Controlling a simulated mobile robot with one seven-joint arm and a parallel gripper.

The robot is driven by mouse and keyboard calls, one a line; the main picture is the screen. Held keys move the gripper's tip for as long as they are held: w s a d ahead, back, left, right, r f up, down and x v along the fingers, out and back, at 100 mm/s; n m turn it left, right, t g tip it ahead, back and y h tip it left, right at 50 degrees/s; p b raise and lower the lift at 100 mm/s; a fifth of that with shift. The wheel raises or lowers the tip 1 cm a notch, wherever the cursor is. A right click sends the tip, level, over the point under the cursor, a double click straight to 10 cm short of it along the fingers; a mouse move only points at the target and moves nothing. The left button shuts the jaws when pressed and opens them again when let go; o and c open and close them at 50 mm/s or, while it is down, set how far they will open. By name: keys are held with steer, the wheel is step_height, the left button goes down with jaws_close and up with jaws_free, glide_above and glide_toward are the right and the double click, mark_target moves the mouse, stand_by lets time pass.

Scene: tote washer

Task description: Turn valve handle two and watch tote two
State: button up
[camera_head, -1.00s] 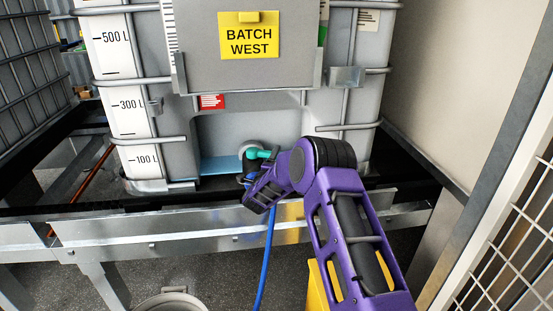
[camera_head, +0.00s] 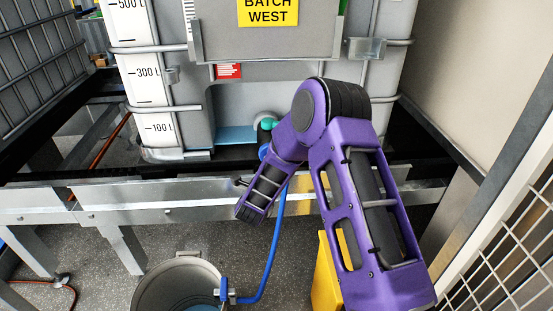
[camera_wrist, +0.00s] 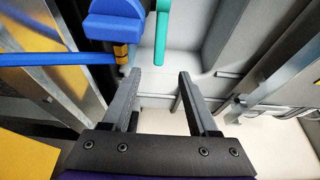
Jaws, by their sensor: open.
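A grey caged tote (camera_head: 190,85) with volume marks and a yellow "BATCH WEST" sign (camera_head: 268,10) stands on a metal frame. No number two shows on it. A teal valve handle (camera_head: 268,124) shows at its low outlet, partly hidden by my purple arm. In the wrist view the teal handle (camera_wrist: 162,38) points down the picture, beside a blue fitting (camera_wrist: 115,28). My gripper (camera_wrist: 159,72) is open and empty. The handle lies beyond the fingertips, between them in the picture, with no contact visible. In the head view the fingers cannot be made out.
A blue hose (camera_head: 272,245) runs from the outlet down to a round grey drum (camera_head: 150,285) on the floor. A galvanised rail (camera_head: 130,215) crosses in front of the tote. A yellow object (camera_head: 325,280) stands behind my arm. White mesh (camera_head: 510,245) bounds the right.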

steer(key=shift+v, duration=1.05)
steer(key=shift+c, duration=0.2)
